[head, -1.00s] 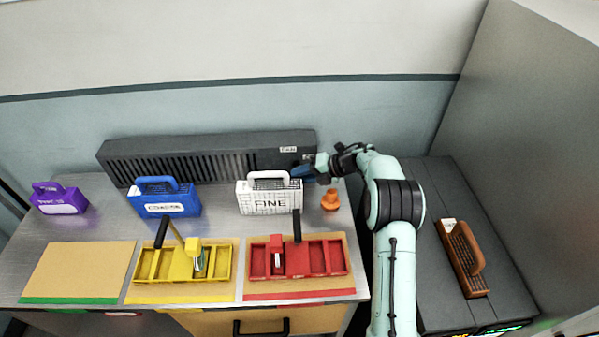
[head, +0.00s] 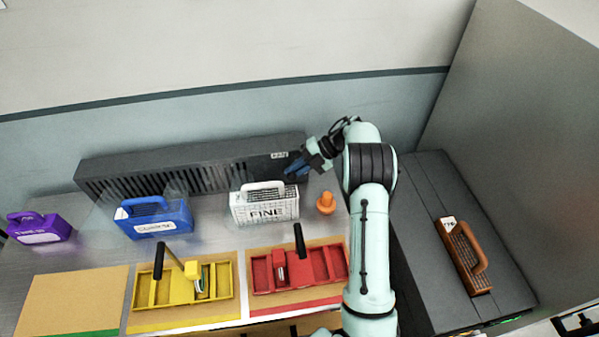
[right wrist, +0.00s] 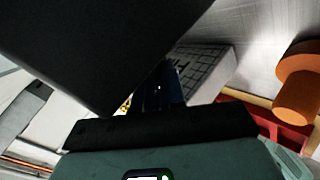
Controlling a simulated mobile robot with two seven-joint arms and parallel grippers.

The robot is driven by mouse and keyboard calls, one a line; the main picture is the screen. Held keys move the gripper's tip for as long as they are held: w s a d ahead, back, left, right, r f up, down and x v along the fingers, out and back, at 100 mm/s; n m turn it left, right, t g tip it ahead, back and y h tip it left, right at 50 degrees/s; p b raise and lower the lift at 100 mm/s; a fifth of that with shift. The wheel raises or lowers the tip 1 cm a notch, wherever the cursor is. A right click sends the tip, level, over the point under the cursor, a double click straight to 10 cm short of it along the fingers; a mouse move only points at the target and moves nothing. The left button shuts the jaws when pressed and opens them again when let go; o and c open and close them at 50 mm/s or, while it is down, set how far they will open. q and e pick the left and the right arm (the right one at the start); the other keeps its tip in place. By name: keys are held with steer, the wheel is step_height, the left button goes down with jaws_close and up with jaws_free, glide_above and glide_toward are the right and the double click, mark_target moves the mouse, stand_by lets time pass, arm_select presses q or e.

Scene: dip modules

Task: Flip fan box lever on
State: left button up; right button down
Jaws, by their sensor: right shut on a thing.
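The fan box (head: 190,165) is a long dark grey slatted box along the back of the metal table, with a small light label at its right end. My right gripper (head: 297,165) is at the front of that right end, just below the label, its blue fingers closed. The lever is hidden at the fingers, and they appear shut on it. In the right wrist view the blue fingers of the right gripper (right wrist: 172,85) point away beside a large dark block, which covers much of the view. My left gripper is not in view.
A white FINE box (head: 265,208) stands just below my right gripper, with an orange knob-shaped object (head: 326,204) to its right. A blue box (head: 155,219) and a purple box (head: 40,229) stand further left. Yellow (head: 184,291) and red (head: 300,270) trays lie in front.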

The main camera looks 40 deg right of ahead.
steer(key=shift+s+a+r, duration=0.1)
steer(key=shift+s+a, duration=0.05)
steer(key=shift+a, duration=0.2)
steer(key=c, duration=1)
jaws_free()
steer(key=shift+o, duration=0.6)
steer(key=shift+s+a+r, duration=0.15)
steer(key=shift+s+r, duration=0.05)
steer(key=shift+s, duration=0.1)
steer(key=v, duration=1.3)
steer(key=shift+d, duration=0.3)
steer(key=shift+r, duration=0.1)
